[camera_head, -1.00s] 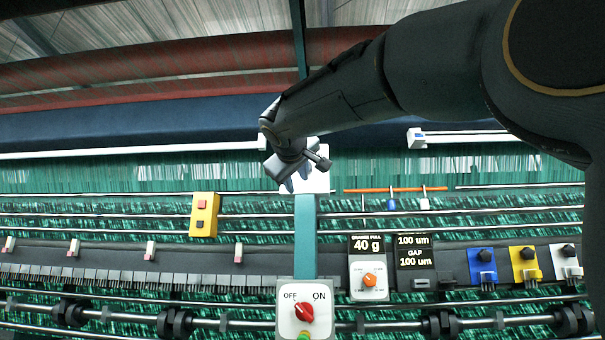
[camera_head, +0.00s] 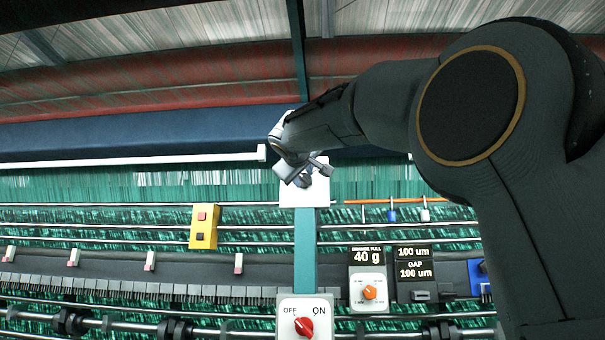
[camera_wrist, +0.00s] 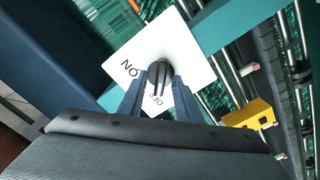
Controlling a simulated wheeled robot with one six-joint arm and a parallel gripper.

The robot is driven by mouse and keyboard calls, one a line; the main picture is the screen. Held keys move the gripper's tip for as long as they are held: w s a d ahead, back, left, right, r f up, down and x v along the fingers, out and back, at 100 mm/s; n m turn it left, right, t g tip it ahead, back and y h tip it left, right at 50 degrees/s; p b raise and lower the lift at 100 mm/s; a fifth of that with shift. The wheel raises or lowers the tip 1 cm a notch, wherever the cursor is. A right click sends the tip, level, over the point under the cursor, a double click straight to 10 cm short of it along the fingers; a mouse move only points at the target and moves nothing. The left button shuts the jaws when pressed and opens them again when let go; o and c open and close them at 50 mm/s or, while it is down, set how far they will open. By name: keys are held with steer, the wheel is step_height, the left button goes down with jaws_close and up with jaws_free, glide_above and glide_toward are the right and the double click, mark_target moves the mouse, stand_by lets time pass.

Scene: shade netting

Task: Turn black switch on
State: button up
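The black switch (camera_wrist: 159,74) is a round knob with a raised handle on a white plate (camera_wrist: 196,52) marked ON and OFF. In the wrist view its handle runs roughly up and down, with its lower end toward OFF. My gripper (camera_wrist: 159,84) has one finger on each side of the knob. The fingers are spread, and narrow gaps seem to show beside the handle; contact is not clear. In the head view the plate (camera_head: 318,194) tops a teal post, and my gripper (camera_head: 305,178) is in front of it, hiding the knob.
Below on the post (camera_head: 305,250) is a white box with a red OFF/ON knob (camera_head: 304,327). An orange dial (camera_head: 369,292) is at its right. A yellow button box (camera_head: 204,227) is left. A white bar (camera_head: 130,164) and rails run across behind.

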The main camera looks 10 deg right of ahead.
steer(key=shift+c, duration=0.4)
jaws_close()
steer(key=shift+f+b, duration=0.1)
steer(key=shift+b, duration=0.2)
steer(key=m+b, duration=0.2)
steer(key=b, duration=0.1)
steer(key=shift+w+f+m, duration=0.1)
steer(key=shift+f+m, duration=0.05)
steer(key=shift+m, duration=0.15)
steer(key=m+b, duration=0.4)
steer(key=shift+b, duration=0.4)
steer(key=m+b, duration=0.3)
steer(key=m, duration=0.2)
steer(key=shift+d+m, duration=0.1)
steer(key=shift+m, duration=0.3)
steer(key=m+b, duration=0.1)
steer(key=m, duration=0.4)
steer(key=shift+r+b, duration=0.2)
steer(key=shift+b, duration=0.1)
steer(key=shift+m, duration=0.4)
